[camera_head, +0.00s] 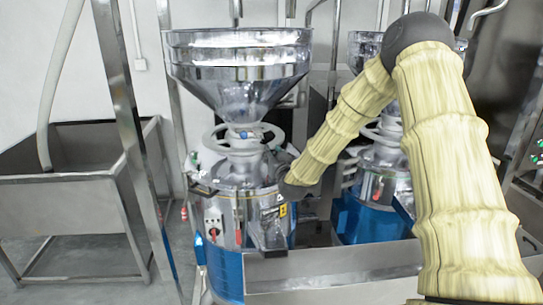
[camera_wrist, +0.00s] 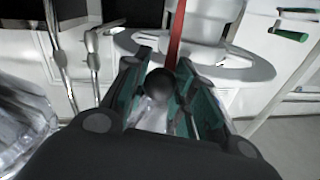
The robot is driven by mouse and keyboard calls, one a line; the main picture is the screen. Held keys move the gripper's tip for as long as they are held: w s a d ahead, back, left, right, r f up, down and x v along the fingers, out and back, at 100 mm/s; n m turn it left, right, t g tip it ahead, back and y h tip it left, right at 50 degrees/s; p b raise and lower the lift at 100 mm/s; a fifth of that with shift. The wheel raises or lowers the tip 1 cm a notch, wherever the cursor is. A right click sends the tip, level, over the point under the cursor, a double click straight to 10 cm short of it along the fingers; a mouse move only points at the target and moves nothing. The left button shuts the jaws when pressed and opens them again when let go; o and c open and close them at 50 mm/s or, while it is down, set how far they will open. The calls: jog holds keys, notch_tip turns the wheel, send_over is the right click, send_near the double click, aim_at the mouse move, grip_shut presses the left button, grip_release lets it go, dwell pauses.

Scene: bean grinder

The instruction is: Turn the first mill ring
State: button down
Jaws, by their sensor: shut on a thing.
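The first mill's ring is a pale grey handwheel (camera_head: 209,137) around the mill's neck, just below the steel hopper (camera_head: 238,70). In the wrist view a flat, pale ring (camera_wrist: 258,72) lies beyond the fingers. My gripper (camera_head: 275,166) is at the right side of this mill, below the ring's level, and partly hidden by its own wrist in the head view. In the wrist view my gripper (camera_wrist: 164,62) has its teal-lined fingers on both sides of a dark round knob (camera_wrist: 159,84) and is shut on it. A red bar (camera_wrist: 176,30) runs upward just beyond the knob.
A second mill with a blue base (camera_head: 368,218) stands to the right, partly behind my arm. A steel trough (camera_head: 335,270) is in front. A steel post (camera_head: 128,110) and a sink-like basin (camera_head: 75,180) are at the left.

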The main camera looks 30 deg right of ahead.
jog(key=shift+s+d+f, duration=0.1)
jog(key=shift+d+f, duration=0.05)
jog(key=shift+f, duration=0.05)
jog(key=c, duration=1.6)
grip_release()
jog(key=o, duration=0.5)
jog(key=shift+d, duration=0.15)
jog(key=shift+c, duration=0.2)
jog(key=shift+a, duration=0.2)
jog(key=shift+s+r, duration=0.1)
jog(key=v, duration=1.1)
jog(key=shift+s, duration=0.3)
